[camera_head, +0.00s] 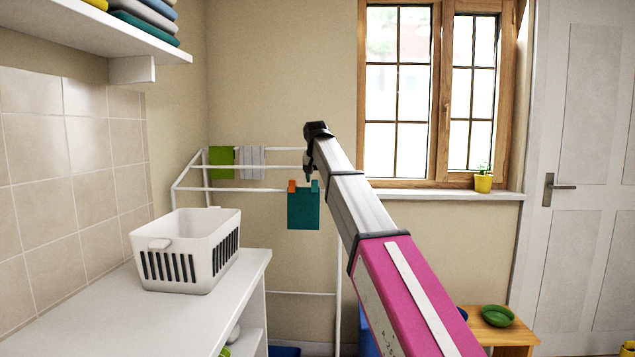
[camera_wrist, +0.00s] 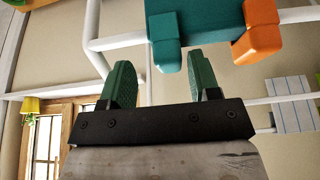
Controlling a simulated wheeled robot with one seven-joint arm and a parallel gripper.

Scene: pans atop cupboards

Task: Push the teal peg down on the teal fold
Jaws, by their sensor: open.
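The teal fold (camera_head: 303,212) hangs over a white rail of the drying rack, an orange peg (camera_head: 292,186) at its left corner. The teal peg (camera_head: 315,186) is at its right corner, partly hidden by my gripper (camera_head: 309,177). In the wrist view the teal peg (camera_wrist: 165,52) lies just beyond and roughly between my open dark green fingertips (camera_wrist: 160,66). The teal fold (camera_wrist: 192,18) and orange peg (camera_wrist: 260,32) are beyond to the right. The fingers hold nothing; I cannot tell whether they touch the peg.
The white drying rack (camera_head: 180,188) also carries a green cloth (camera_head: 221,156) and a grey striped cloth (camera_head: 252,162). A white basket (camera_head: 190,250) stands on the counter (camera_head: 165,325) at left. A yellow plant pot (camera_head: 483,183) sits on the window sill. A wooden stool (camera_head: 500,332) holds green dishes.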

